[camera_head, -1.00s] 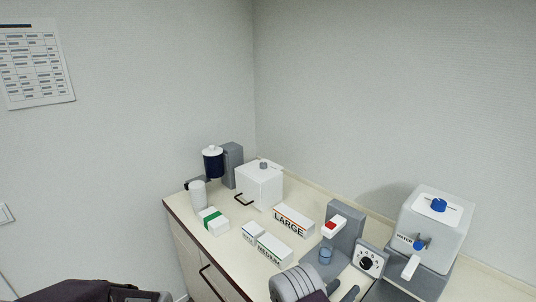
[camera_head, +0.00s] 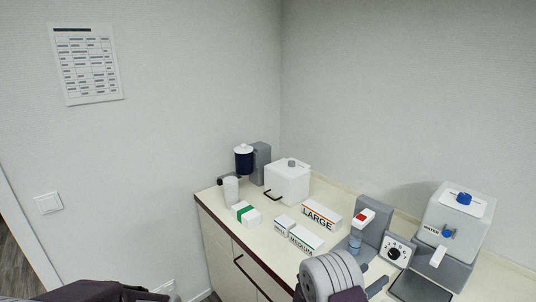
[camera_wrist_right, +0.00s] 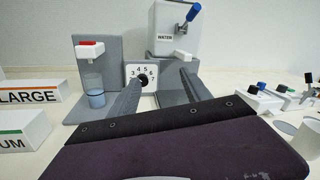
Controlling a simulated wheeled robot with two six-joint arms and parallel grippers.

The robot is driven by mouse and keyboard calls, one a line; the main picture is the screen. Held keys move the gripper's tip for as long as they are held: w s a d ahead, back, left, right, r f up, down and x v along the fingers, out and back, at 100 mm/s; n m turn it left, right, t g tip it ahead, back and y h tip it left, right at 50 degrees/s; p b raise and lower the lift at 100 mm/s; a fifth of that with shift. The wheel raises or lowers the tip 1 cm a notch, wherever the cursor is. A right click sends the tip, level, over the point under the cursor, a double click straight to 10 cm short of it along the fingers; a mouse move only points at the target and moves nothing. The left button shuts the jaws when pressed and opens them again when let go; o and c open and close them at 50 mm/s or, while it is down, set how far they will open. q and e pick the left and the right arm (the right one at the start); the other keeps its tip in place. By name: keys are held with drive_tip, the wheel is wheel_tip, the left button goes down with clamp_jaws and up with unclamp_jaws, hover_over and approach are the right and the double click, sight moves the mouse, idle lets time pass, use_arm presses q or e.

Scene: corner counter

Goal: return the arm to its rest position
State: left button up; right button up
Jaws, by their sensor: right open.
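My right arm (camera_head: 332,276) reaches in from the bottom of the head view, over the front of the counter. Its gripper (camera_wrist_right: 160,92) is open in the right wrist view, with two grey fingers apart and nothing between them. The fingers point towards a white number dial (camera_wrist_right: 141,76) and a water tank (camera_wrist_right: 172,32) behind it. A grey dispenser (camera_wrist_right: 98,60) with a red-topped switch and a blue cup (camera_wrist_right: 96,99) stands left of the fingers, apart from them.
The counter (camera_head: 262,243) holds a LARGE box (camera_head: 320,216), a MEDIUM box (camera_head: 307,240), a green-banded box (camera_head: 245,212), a white handled box (camera_head: 287,182) and a dark-bodied machine (camera_head: 244,160). Jars and lidded containers (camera_wrist_right: 262,98) stand right in the wrist view.

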drive_tip(key=s+d+r+m+g+h, duration=0.1)
drive_tip(key=s+d+r+m+g, duration=0.3)
drive_tip(key=r, duration=0.1)
drive_tip(key=s+d+m+g+y, duration=0.2)
drive_tip(key=s+m+g+y, duration=0.45)
drive_tip(key=s, duration=0.85)
drive_tip(key=s+a+f+m+y, duration=0.6)
drive_tip(key=s+a+m+y, duration=0.1)
drive_tip(key=a+m, duration=0.35)
drive_tip(key=w+a+f+m+t+y, duration=0.2)
drive_tip(key=w+a+m+y, duration=0.1)
drive_tip(key=a+m, duration=0.3)
drive_tip(key=shift+w+a+f+m+t+y, duration=0.25)
drive_tip(key=shift+w+a+m+t+y, duration=0.1)
drive_tip(key=shift+w+a, duration=0.55)
drive_tip(key=shift+s+a, duration=0.15)
drive_tip(key=shift+s, duration=0.05)
